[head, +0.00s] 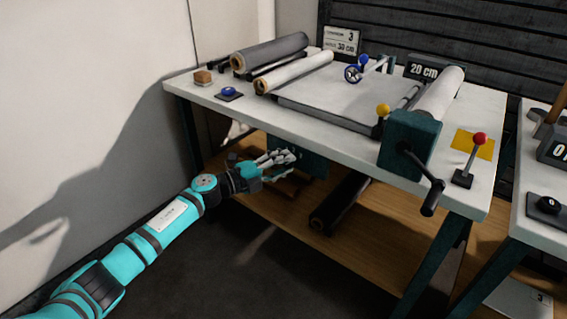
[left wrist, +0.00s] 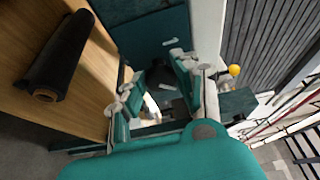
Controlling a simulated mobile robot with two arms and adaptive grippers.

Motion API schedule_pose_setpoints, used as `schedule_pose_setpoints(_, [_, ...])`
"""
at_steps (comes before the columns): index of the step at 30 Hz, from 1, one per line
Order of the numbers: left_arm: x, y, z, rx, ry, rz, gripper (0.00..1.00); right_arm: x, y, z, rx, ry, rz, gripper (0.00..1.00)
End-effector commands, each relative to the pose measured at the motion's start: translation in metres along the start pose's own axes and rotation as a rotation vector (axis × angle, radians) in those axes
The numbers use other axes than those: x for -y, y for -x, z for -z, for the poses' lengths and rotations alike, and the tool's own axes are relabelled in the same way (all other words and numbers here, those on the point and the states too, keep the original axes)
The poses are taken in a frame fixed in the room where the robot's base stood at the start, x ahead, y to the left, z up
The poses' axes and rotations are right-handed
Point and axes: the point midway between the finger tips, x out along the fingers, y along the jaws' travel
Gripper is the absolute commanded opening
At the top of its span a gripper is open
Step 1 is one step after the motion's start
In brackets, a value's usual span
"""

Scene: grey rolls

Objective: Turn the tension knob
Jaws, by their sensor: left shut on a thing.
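My left gripper (head: 286,163) reaches under the front edge of the white table, against a teal box (head: 314,163) mounted there. In the left wrist view the gripper (left wrist: 153,82) has its pale fingers closed around a dark knob (left wrist: 160,73) on the face of the teal box (left wrist: 152,38). This looks like the tension knob, and the fingers hide much of it. In the head view the hand hides the knob. My right gripper is in neither view.
The white table (head: 240,110) bears grey and white rolls, a blue button (head: 228,92), a black crank (head: 425,180) and a red-knobbed lever (head: 479,139). A black roll (head: 338,203) lies on the wooden shelf (head: 285,207) below. Floor in front is clear.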

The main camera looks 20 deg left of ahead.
Motion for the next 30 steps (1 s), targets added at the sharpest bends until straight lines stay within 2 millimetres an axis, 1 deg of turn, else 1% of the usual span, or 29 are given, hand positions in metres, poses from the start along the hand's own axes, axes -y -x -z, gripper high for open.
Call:
schedule_pose_setpoints(7, [0.0, 0.0, 0.0, 0.0, 0.0, -0.001, 0.0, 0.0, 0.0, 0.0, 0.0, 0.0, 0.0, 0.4])
schedule_pose_setpoints(8, [0.0, 0.0, 0.0, 0.0, 0.001, -0.001, 0.33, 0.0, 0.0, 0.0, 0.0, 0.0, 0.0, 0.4])
schedule_pose_setpoints(12, [0.0, 0.0, 0.0, 0.0, 0.001, 0.0, 0.51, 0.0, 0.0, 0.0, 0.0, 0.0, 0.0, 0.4])
schedule_pose_setpoints(13, [0.0, 0.0, 0.0, 0.0, 0.001, 0.0, 0.54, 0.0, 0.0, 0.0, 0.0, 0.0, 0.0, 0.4])
schedule_pose_setpoints(20, [0.0, 0.0, 0.0, 0.0, 0.001, 0.0, 0.54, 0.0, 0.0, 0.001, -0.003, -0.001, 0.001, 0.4])
schedule_pose_setpoints(23, [-0.001, 0.005, 0.0, 0.001, 0.001, -0.002, 0.54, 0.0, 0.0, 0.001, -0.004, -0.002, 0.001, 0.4])
schedule_pose_setpoints(26, [-0.002, 0.017, 0.0, 0.001, 0.0, -0.003, 0.54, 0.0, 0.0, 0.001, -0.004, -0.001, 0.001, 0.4])
schedule_pose_setpoints(30, [-0.002, 0.046, 0.0, 0.001, 0.001, -0.005, 0.54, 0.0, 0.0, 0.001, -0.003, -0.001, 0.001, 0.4])
